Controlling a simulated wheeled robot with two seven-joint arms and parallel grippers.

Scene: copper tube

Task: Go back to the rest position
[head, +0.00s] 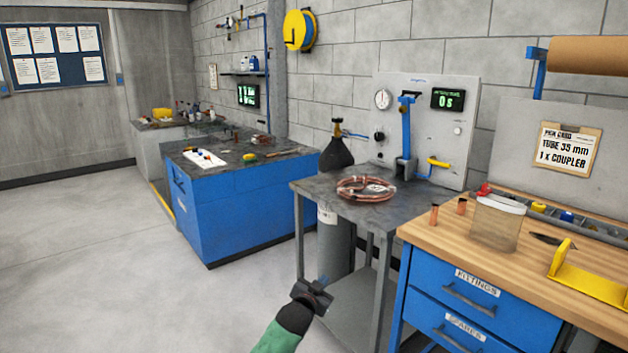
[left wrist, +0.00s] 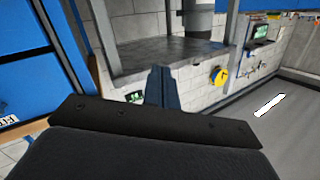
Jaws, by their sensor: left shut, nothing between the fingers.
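My left gripper (head: 313,288) shows low in the middle of the head view, in front of the grey metal table. It is shut and empty, held over the floor side of the table. In the left wrist view its closed fingers (left wrist: 161,88) point toward the table's underside and legs. My right gripper is in neither view.
The grey table (head: 342,205) carries a copper coil (head: 366,189). A wooden bench (head: 470,250) with blue drawers (head: 470,299) stands at the right. A blue cabinet (head: 238,208) stands further back. The floor (head: 110,260) at the left is clear.

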